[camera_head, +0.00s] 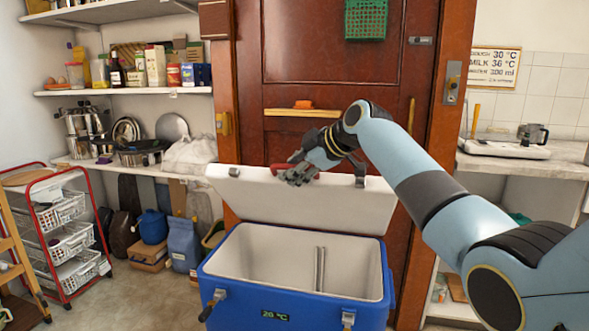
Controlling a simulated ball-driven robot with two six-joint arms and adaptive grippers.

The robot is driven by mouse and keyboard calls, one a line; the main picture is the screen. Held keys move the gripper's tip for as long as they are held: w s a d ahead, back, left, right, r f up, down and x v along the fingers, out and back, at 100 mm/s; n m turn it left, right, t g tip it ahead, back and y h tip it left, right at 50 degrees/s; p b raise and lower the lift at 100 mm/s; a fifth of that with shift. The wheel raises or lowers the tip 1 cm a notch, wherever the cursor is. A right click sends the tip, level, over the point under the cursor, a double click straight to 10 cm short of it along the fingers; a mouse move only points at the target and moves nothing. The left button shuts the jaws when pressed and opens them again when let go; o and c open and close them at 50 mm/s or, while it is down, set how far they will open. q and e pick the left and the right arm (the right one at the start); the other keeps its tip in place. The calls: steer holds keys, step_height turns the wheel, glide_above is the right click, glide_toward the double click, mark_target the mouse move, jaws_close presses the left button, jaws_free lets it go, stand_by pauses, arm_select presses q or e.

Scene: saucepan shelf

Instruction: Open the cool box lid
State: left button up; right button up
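The blue cool box (291,272) stands on the floor in front of the wooden door. Its white lid (262,199) is raised and tilted back, so the pale interior shows, with an upright grey divider inside. The front has latches and a small "20 °C" display. My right gripper (296,172) is at the lid's top edge, with my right arm reaching in from the right. Its fingers point left and down, and it is too small to tell whether they are open or shut. My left gripper is not in view.
A red wire-basket trolley (62,240) stands at the left, beside a wooden ladder (20,265). Shelves with pans and jars line the left wall. Bags and a blue container (152,227) sit below them. A white counter (525,160) is at the right.

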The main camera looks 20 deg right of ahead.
steer(key=shift+s+d, duration=0.1)
steer(key=v, duration=1.1)
steer(key=shift+s+r, duration=0.25)
steer(key=shift+s, duration=0.05)
steer(key=shift+f, duration=0.1)
